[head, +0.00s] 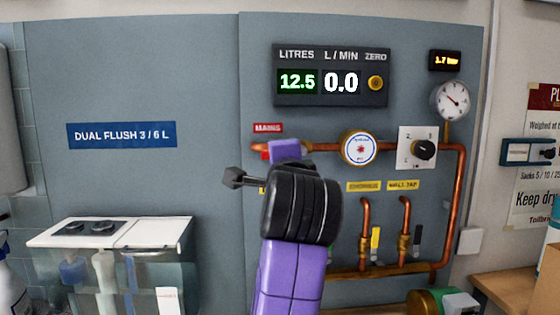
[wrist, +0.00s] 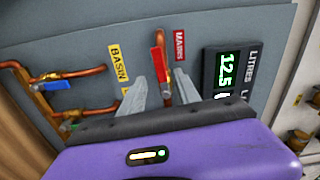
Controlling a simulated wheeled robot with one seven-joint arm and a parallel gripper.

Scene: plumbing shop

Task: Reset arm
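My arm, with a purple forearm and black wrist joint, reaches up in front of the grey panel in the head view. In the wrist view my gripper (wrist: 155,77) shows two grey fingers spread apart, with nothing held between them. The red lever (wrist: 158,62) on the mains pipe appears beyond and between the fingertips; I cannot tell how near it is. In the head view the fingers are hidden behind my wrist, and only a bit of red (head: 267,155) shows beside it under the MAINS label (head: 268,128).
The meter display (head: 331,77) reads 12.5 litres and 0.0 L/min. Copper pipes (head: 461,190), a round dial (head: 360,148), a selector knob (head: 424,150) and a pressure gauge (head: 452,101) are right of my arm. A clear cistern with a white lid (head: 150,234) stands lower left.

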